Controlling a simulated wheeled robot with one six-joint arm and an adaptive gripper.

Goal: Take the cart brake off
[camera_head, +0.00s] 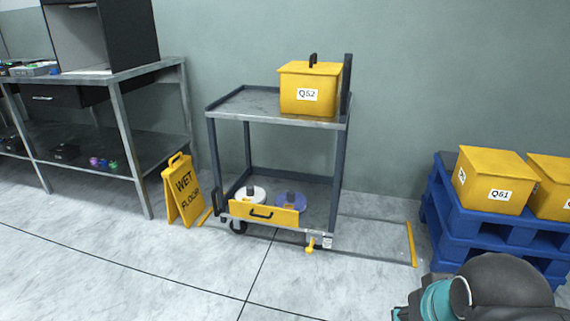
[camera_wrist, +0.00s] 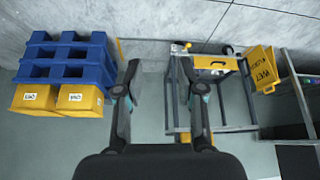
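The cart (camera_head: 225,103) is a grey two-shelf trolley against the wall in the head view. A small yellow lever (camera_head: 310,246), apparently the brake, sticks out low at its front right corner, beside a small pale label plate. In the wrist view the cart (camera_wrist: 171,105) appears turned over, with the yellow lever (camera_wrist: 187,46) at its upper left corner. My gripper (camera_wrist: 160,75) is open and empty in the wrist view, its fingers well apart. It is clear of the lever; the right finger overlaps the cart in the picture. The head view shows only part of my arm.
A yellow box Q52 (camera_head: 309,78) stands on the cart's top shelf. A wet floor sign (camera_head: 183,190) stands left of it, near a workbench (camera_head: 128,150). Blue pallets (camera_head: 480,222) with yellow boxes (camera_head: 494,180) stand right. Floor in front is clear.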

